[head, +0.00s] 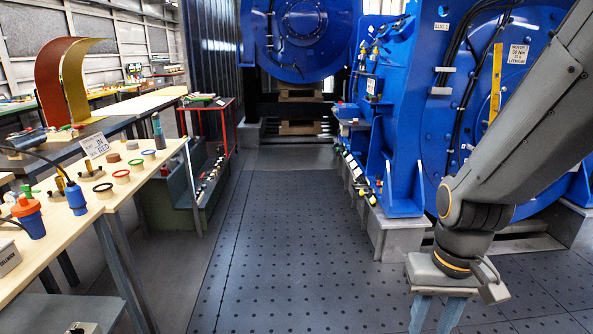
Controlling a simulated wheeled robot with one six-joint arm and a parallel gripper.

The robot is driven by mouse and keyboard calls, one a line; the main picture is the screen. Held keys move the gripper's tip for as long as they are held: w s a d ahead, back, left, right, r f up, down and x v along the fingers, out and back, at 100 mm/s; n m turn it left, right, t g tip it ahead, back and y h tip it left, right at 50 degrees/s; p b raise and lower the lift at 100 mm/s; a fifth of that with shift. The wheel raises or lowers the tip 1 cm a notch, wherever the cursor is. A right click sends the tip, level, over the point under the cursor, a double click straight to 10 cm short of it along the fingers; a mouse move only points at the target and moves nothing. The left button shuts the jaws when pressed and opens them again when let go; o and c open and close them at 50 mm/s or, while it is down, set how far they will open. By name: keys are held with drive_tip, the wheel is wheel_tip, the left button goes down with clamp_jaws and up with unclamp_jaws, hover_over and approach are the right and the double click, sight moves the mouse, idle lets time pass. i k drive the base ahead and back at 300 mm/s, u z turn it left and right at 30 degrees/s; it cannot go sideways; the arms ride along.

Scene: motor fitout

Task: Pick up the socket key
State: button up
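I cannot pick out the socket key for certain among the many small items in view. My gripper (436,316) hangs at the lower right, pointing down over the dark floor. Its two bluish-grey fingers stand apart with nothing seen between them, and their tips are cut off by the bottom edge of the picture. The gripper is far from the wooden workbench (150,172) on the left, which carries several small parts and tools. It hangs in front of the big blue motor housing (405,110).
On the bench are an orange-and-blue tool (29,217), a blue tool (76,200), coloured rings (121,177) and a small sign (95,145). A red-framed cart (218,125) stands behind it. The perforated floor (275,240) between bench and motor is clear.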

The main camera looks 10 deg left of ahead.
sight(204, 187)
drive_tip(key=u, duration=0.05)
drive_tip(key=i, duration=1.75)
drive_tip(key=u, duration=0.15)
drive_tip(key=i, duration=1.75)
drive_tip(key=u, duration=0.55)
drive_tip(key=i, duration=1.8)
drive_tip(key=u, duration=0.6)
drive_tip(key=i, duration=1.85)
drive_tip(key=u, duration=0.3)
